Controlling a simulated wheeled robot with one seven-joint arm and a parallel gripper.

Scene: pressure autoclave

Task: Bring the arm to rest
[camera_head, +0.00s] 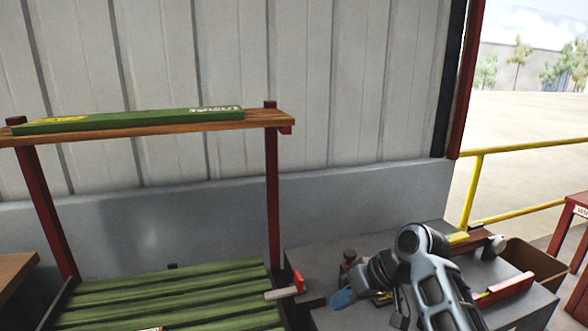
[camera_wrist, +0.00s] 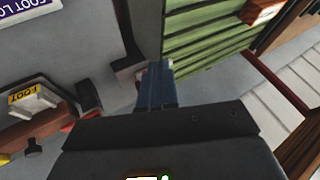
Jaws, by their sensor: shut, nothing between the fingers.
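My arm (camera_head: 432,275) reaches in from the lower right in the head view and is bent, with its end pointing down and left. My gripper (camera_head: 343,299) shows there as a small blue tip over the left part of a grey unit. In the wrist view my gripper (camera_wrist: 155,88) has its blue fingers together, with nothing seen between them. The fingers appear near the edge of the green slats; I cannot tell the exact gap.
Green slats (camera_head: 170,293) lie in a red-posted frame left of my gripper, under a wooden shelf (camera_head: 160,130). A red-ended lever (camera_head: 290,288) sits between the slats and my gripper. The grey unit (camera_head: 460,272) lies below my arm. A yellow rail (camera_head: 530,147) stands right.

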